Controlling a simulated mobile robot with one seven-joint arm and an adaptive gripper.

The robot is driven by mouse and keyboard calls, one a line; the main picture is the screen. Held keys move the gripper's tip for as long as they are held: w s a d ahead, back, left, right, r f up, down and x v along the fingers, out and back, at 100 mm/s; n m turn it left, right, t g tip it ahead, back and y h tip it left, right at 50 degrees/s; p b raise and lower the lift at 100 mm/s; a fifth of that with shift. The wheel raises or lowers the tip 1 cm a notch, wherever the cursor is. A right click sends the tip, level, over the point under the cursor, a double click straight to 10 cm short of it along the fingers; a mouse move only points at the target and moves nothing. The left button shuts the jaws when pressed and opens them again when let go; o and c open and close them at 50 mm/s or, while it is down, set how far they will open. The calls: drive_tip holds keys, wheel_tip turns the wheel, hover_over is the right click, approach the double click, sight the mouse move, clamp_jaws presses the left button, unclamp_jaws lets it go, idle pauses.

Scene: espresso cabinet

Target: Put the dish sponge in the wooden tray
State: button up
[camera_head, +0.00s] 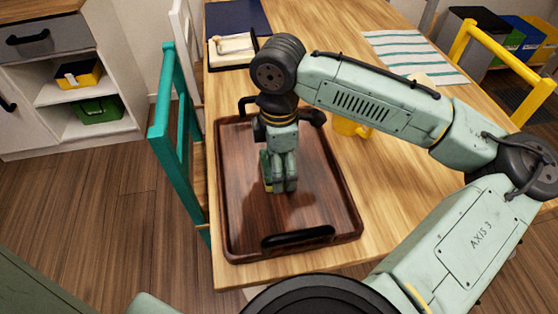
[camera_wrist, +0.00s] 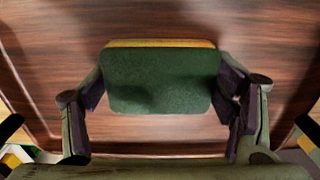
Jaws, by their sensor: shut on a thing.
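The dish sponge, dark green with a yellow layer along one edge, is in the middle of the wrist view (camera_wrist: 160,80). In the head view only a green and yellow sliver of the sponge (camera_head: 265,165) shows beside my fingers. My gripper (camera_head: 279,187) is shut on the sponge, with one finger against each short side. The dark brown wooden tray (camera_head: 325,205) lies on the table below my gripper, and its floor fills the wrist view behind the sponge. The sponge is inside the tray's outline; I cannot tell whether it touches the floor.
The tray has black handles, the near one (camera_head: 298,237) at its front edge. A yellow mug (camera_head: 350,128) stands right of the tray, partly behind my arm. A striped cloth (camera_head: 415,55) lies further back. A teal chair (camera_head: 175,150) stands at the table's left side.

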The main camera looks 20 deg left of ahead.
drive_tip(key=shift+f, duration=0.15)
drive_tip(key=o, duration=0.9)
drive_tip(key=shift+o, duration=0.2)
wheel_tip(320, 180, up, 12)
drive_tip(key=shift+r+b, duration=0.2)
drive_tip(key=shift+b, duration=0.1)
